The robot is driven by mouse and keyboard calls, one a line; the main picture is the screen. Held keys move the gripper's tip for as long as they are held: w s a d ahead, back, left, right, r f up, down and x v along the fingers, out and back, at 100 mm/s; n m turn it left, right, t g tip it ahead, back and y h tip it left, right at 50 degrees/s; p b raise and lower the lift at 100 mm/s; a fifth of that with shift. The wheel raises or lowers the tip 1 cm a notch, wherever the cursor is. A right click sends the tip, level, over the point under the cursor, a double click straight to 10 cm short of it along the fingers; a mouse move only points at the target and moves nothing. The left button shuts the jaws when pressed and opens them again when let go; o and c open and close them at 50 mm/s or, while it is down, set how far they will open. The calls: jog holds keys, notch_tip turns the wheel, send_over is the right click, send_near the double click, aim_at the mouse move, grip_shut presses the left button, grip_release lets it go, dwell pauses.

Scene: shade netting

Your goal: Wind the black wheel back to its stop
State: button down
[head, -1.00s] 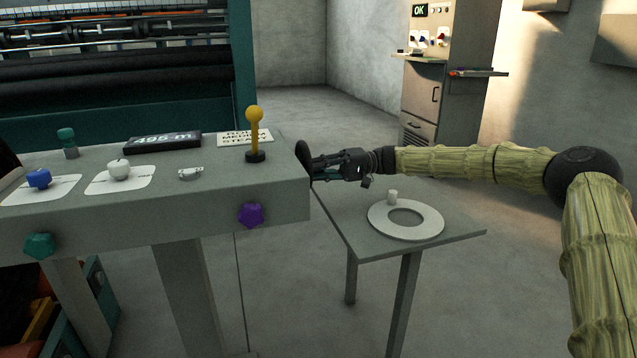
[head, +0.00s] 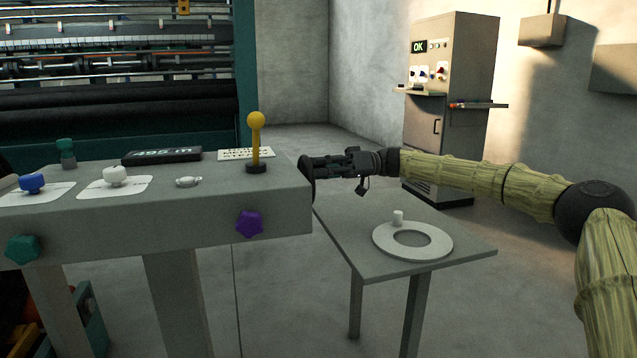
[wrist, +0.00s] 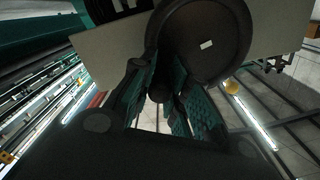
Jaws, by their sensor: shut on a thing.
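The black wheel (head: 306,180) is at the right end of the grey console, seen nearly edge-on in the head view. In the wrist view its round dark face (wrist: 205,42) fills the upper middle, with a small white mark on it. My gripper (head: 318,168) is at the wheel from the right. In the wrist view its teal-padded fingers (wrist: 162,88) are shut on the wheel's dark round handle (wrist: 160,92). My fingers partly hide the wheel in the head view.
The console (head: 190,220) carries a yellow-knobbed lever (head: 256,135), a counter display (head: 161,156), several knobs and a purple knob (head: 250,224) on its front. A small side table (head: 350,245) with a white ring (head: 385,248) stands below my gripper. A cabinet (head: 455,100) stands behind.

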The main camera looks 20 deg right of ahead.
jog(key=n+b, duration=0.1)
jog(key=r+n+b, duration=0.1)
jog(key=n, duration=0.1)
jog(key=shift+s+r+n, duration=0.2)
jog(key=shift+s+n, duration=0.1)
jog(key=shift+s+d+r+n+b, duration=0.1)
jog(key=shift+s+r+n+b, duration=0.5)
jog(key=shift+n+b, duration=1.15)
jog(key=shift+s+a+r+n+b, duration=0.1)
jog(key=shift+s+r+n+b, duration=0.15)
jog(key=shift+s+n+b, duration=1.05)
jog(key=shift+s+d+r+n+b, duration=0.1)
jog(key=shift+s+r+n+b, duration=0.25)
jog(key=shift+n+b, duration=1.8)
jog(key=shift+n+p, duration=0.5)
jog(key=shift+n, duration=0.1)
jog(key=c, duration=1.3)
grip_release()
jog(key=shift+c, duration=0.2)
jog(key=shift+d, duration=0.1)
